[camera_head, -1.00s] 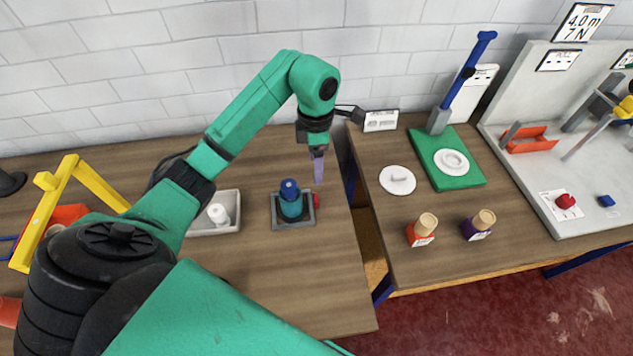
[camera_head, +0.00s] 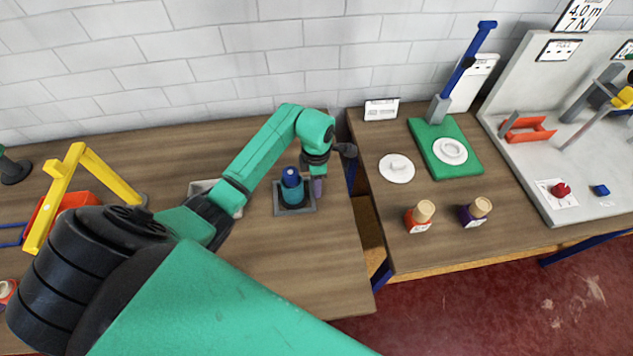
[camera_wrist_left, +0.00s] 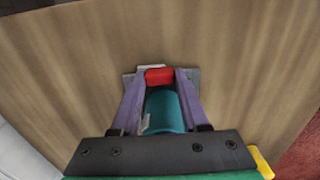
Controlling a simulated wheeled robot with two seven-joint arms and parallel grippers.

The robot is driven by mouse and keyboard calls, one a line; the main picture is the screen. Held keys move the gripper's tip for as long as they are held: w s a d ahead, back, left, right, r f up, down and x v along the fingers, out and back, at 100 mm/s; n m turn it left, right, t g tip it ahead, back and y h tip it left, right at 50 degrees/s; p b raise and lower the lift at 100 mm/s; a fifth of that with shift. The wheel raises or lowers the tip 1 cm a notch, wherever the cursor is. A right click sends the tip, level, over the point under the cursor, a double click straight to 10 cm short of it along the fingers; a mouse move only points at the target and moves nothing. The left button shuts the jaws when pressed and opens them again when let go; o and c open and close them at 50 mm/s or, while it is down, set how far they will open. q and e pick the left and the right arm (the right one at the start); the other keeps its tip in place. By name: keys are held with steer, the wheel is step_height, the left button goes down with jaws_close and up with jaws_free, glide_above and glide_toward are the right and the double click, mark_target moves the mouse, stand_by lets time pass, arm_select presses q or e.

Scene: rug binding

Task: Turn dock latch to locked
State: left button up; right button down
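The dock (camera_head: 281,210) is a grey square base on the left table. A teal cylinder with a blue top (camera_head: 291,187) stands upright in it. The red latch (camera_wrist_left: 159,75) shows in the wrist view at the dock's edge; in the head view my left gripper covers it. My left gripper (camera_head: 317,188) points down at the dock's right side. In the wrist view its purple fingers (camera_wrist_left: 159,90) are apart, one on each side of the red latch. Whether they touch it I cannot tell. My right gripper is not in view.
A pale tray (camera_head: 202,187) sits left of the dock, partly behind my left arm. A yellow frame (camera_head: 110,178) stands farther left. The right table, across a gap, holds a green board (camera_head: 465,172), a white disc (camera_head: 397,175) and two wooden-topped pieces.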

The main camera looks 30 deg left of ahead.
arm_select(q)
jaws_close()
steer(key=shift+a+f+n+b, duration=0.2)
steer(key=shift+n+b, duration=0.5)
steer(key=shift+b, duration=0.5)
steer(key=shift+w+d+n+b, duration=0.1)
steer(key=shift+n+b, duration=0.6)
steer(key=shift+b, duration=0.05)
steer(key=shift+r+n+b, duration=0.1)
steer(key=shift+n+b, duration=0.3)
steer(key=shift+n, duration=0.5)
steer(key=n+b, duration=0.1)
steer(key=n, duration=0.2)
steer(key=shift+d+r+n, duration=0.1)
steer(key=shift+n, duration=0.2)
steer(key=n+b, duration=0.1)
steer(key=n, duration=0.2)
steer(key=shift+n, duration=0.3)
steer(key=n, duration=0.3)
steer(key=shift+r+b, duration=0.1)
steer(key=shift+b, duration=0.2)
steer(key=shift+r+n, duration=0.1)
steer(key=shift+n, duration=1.5)
steer(key=shift+w, duration=0.1)
